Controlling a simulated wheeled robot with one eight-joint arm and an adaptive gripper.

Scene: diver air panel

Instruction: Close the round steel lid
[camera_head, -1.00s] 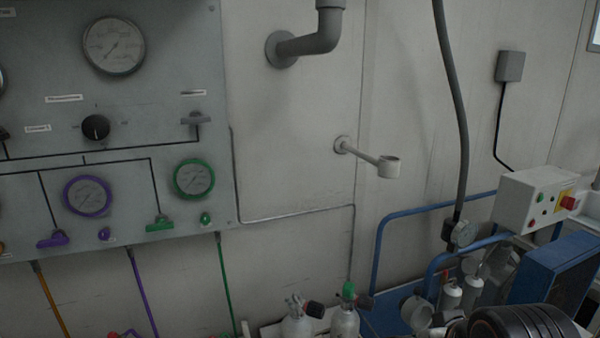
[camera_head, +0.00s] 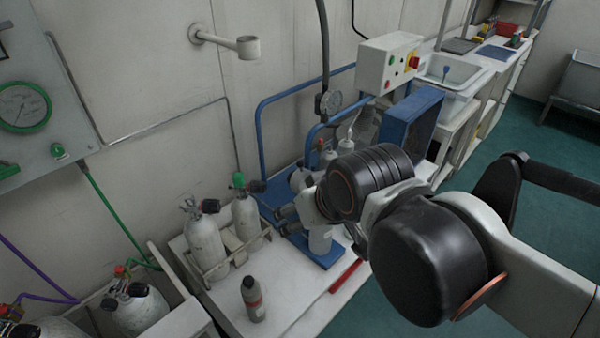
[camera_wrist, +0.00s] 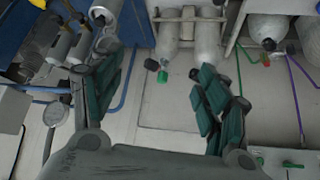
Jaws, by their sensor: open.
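A grey round piece that looks like the raised steel lid (camera_head: 298,178) shows beside my gripper in the head view, partly hidden by my wrist. In the wrist view it seems to be the disc (camera_wrist: 106,44) by the left finger, above a pale canister (camera_wrist: 101,10); its exact tilt is hard to tell. The canister also shows under my gripper in the head view (camera_head: 320,241). My gripper (camera_head: 284,220) reaches leftward over the blue compressor base. In the wrist view its green-padded fingers (camera_wrist: 157,72) are spread wide, with nothing between them.
Two grey cylinders (camera_head: 205,243) stand in a rack left of my gripper. A dark bottle (camera_head: 253,300) stands on the white bench. Blue rails (camera_head: 262,125), a gauge (camera_head: 331,102) and the control box (camera_head: 388,62) stand behind. A red bar (camera_head: 345,275) lies at the bench front.

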